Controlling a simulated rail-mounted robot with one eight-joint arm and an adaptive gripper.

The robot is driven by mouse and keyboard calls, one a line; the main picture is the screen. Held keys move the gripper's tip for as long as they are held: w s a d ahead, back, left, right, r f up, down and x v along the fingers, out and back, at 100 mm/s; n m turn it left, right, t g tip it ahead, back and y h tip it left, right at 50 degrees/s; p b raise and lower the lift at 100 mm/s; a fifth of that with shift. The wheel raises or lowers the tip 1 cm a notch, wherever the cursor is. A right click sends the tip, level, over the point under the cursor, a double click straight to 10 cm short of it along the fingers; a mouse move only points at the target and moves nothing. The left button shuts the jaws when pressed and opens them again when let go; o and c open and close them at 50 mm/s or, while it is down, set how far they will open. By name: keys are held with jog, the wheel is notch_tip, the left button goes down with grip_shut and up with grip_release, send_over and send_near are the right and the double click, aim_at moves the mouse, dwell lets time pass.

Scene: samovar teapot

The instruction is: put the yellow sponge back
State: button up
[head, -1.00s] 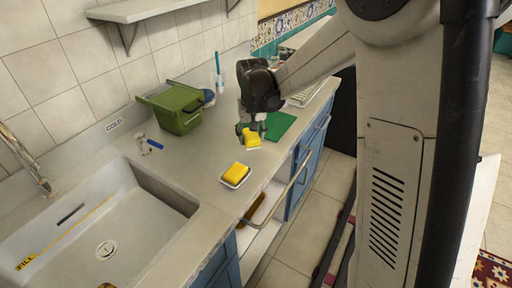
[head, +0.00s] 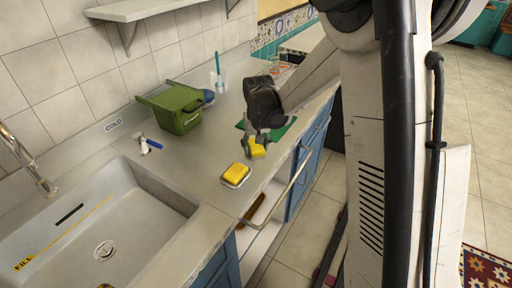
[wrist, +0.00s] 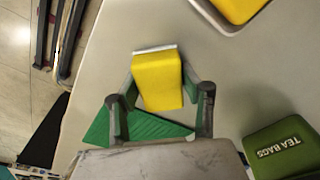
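My gripper (head: 256,140) is shut on a yellow sponge (head: 258,152) with a white face. It holds the sponge over the counter beside the green cloth (head: 280,130). In the wrist view the sponge (wrist: 157,82) sits between the two fingers (wrist: 161,84), its white edge towards the top of the picture. A second yellow sponge (head: 236,173) lies in a small white dish (head: 231,185) on the counter, to the left of and nearer than my gripper. This sponge (wrist: 238,8) and part of the dish (wrist: 212,20) also show at the wrist view's top right.
The sink (head: 110,225) is at the left. A drawer handle (head: 285,190) juts out at the counter's front.

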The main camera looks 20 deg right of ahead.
aim_at(257, 148)
jog(key=o, duration=0.4)
notch_tip(257, 148, up, 12)
jog(key=s+p, duration=0.1)
jog(key=s, duration=0.1)
jog(key=s+r+t, duration=0.3)
jog(key=s+r, duration=0.5)
jog(key=s, duration=0.5)
jog(key=s+t, duration=0.1)
jog(key=s, duration=0.3)
jog(key=s+t, duration=0.1)
jog(key=s, duration=0.4)
jog(key=s+f, duration=0.1)
jog(key=s, duration=0.4)
jog(key=shift+f+n+t, duration=0.1)
jog(key=shift+n+t, duration=0.2)
jog(key=shift+t, duration=0.1)
